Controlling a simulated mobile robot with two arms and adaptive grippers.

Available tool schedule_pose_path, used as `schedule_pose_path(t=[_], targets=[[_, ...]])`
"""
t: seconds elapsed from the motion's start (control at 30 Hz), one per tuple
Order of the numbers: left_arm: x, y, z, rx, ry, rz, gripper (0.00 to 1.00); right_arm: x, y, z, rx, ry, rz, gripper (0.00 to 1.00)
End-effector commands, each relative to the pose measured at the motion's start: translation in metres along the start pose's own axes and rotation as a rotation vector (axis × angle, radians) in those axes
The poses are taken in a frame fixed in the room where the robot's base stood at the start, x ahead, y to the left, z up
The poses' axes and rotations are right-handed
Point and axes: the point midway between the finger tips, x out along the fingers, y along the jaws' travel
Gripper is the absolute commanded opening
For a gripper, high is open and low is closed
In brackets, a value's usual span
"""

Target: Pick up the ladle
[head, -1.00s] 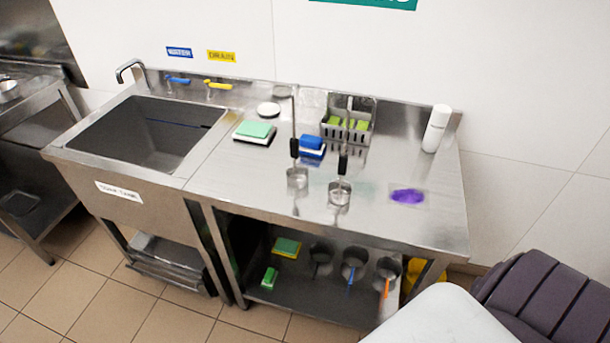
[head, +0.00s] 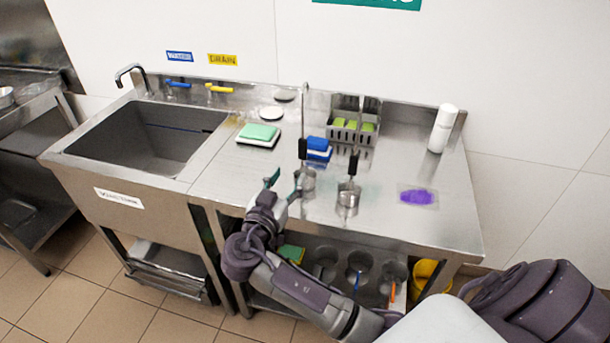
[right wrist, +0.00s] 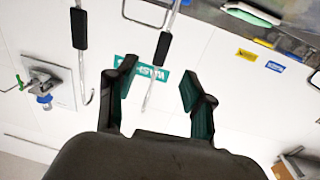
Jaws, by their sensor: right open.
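Two metal ladles with black grips stand upright on the steel table (head: 420,225). The left ladle (head: 303,150) has its cup close beside my right gripper (head: 285,186); the right ladle (head: 349,190) stands a little farther right. My right gripper is open and empty at the table's front, left of the left ladle. In the right wrist view, which is turned over, the left ladle's black grip (right wrist: 163,45) and hooked handle show beyond the open fingers (right wrist: 157,80), and the right ladle's grip (right wrist: 79,29) shows farther left. I cannot tell whether a fingertip touches the cup. My left gripper is out of view.
A sink (head: 165,140) lies left.

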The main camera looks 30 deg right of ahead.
Motion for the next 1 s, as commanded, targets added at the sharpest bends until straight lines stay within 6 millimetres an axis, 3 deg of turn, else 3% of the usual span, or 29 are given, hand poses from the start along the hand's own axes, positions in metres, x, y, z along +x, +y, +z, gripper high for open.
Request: schedule_pose_path(t=[0.1, 0.3, 0.53, 0.8, 1.0], targets=[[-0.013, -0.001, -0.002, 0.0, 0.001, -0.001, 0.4, 0.027, 0.001, -0.005, -0.006, 0.004, 0.002, 0.52], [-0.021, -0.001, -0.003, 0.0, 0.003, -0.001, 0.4, 0.058, 0.0, -0.002, -0.005, 0.0, 0.0, 0.52], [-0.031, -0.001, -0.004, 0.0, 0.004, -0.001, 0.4, 0.075, -0.001, -0.003, -0.006, -0.001, 0.0, 0.52], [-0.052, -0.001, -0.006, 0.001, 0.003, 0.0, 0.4, 0.112, -0.004, -0.001, -0.008, -0.002, -0.001, 0.52], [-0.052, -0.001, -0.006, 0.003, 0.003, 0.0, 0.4, 0.117, -0.005, 0.002, -0.004, -0.004, -0.002, 0.52]])
